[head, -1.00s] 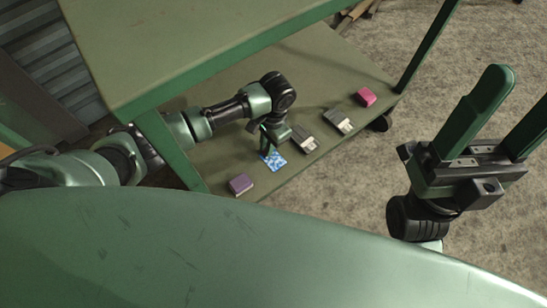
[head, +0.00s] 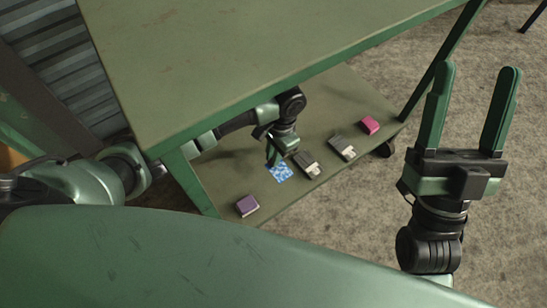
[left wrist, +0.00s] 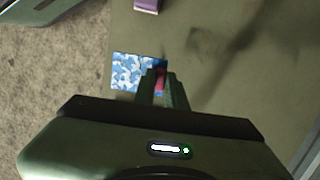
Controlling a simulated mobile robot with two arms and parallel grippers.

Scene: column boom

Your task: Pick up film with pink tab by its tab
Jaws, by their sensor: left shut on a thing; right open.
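The film (head: 281,172) is a flat blue and white patterned square on the lower shelf (head: 235,180) of the green cart. In the left wrist view the film (left wrist: 128,72) lies left of the fingertips, with its pink tab (left wrist: 160,79) between them. My left gripper (left wrist: 160,82) is shut on the pink tab at the film's edge. In the head view my left gripper (head: 271,158) reaches down to the film under the upper shelf. I cannot tell whether the film is lifted. My right gripper (head: 470,105) is open and empty, over the floor at the right.
A purple block (head: 246,205) lies near the shelf's front edge. Two dark grey items with light ends, one nearer (head: 307,164) and one farther (head: 343,148), and a pink block (head: 370,125) lie along the shelf. The upper shelf (head: 230,60) overhangs my left arm.

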